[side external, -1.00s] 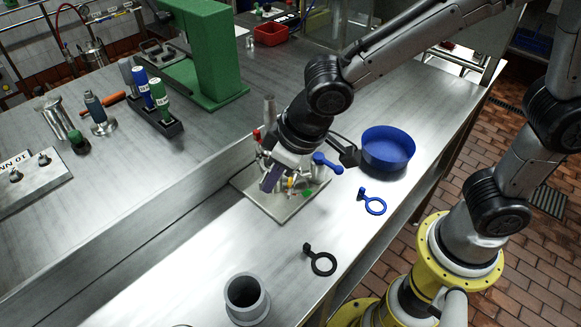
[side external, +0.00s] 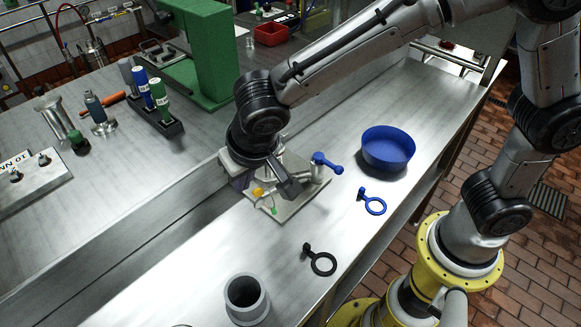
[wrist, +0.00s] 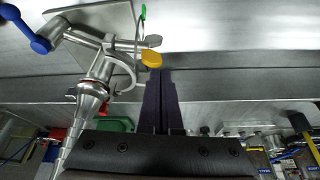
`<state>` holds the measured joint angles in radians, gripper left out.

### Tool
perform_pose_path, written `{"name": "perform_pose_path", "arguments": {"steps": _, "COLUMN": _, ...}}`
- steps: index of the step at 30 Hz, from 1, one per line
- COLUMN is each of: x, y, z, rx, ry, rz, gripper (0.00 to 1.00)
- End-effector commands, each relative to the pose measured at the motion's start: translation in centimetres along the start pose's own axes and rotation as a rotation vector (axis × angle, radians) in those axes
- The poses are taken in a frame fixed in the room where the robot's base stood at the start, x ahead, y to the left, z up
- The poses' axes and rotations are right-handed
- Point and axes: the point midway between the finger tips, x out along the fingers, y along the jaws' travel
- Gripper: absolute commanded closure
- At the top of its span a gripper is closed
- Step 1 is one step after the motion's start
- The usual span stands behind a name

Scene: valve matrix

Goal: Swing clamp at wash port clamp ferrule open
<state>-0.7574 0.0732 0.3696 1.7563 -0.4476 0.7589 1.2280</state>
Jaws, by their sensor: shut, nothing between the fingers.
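The valve assembly is a group of steel pipes on a flat plate (side external: 289,208), with a blue lever (side external: 327,162) at its right. In the wrist view the blue lever (wrist: 24,28) is at upper left. A steel ring-like part (wrist: 120,72), possibly the clamp, curves around the pipe joint above a cone-shaped fitting (wrist: 92,98). A yellow knob (wrist: 151,59) and a grey knob (wrist: 153,41) sit right of it. My gripper (wrist: 160,72) is shut and empty, its dark purple fingertips just below the yellow knob; contact is unclear. In the side view my wrist hides much of the assembly.
A blue bowl (side external: 388,150), a blue ring tool (side external: 374,206), a black ring tool (side external: 322,264) and a grey cup (side external: 246,300) stand on the bench around the plate. A raised steel ledge (side external: 150,232) runs behind. A green machine (side external: 213,60) stands at the back.

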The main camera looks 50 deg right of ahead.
Motion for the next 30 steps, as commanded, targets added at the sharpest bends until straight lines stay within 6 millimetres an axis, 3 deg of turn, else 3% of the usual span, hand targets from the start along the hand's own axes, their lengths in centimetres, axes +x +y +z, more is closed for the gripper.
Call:
{"name": "perform_pose_path", "arguments": {"steps": 20, "x": -0.4, "y": -0.1, "z": -0.2, "rx": -0.002, "ry": 0.001, "rz": -0.002, "gripper": 1.0}}
{"name": "perform_pose_path", "arguments": {"steps": 30, "x": -6.0, "y": -0.3, "z": -0.2, "rx": -0.001, "ry": 0.003, "rz": -0.006, "gripper": 1.0}}
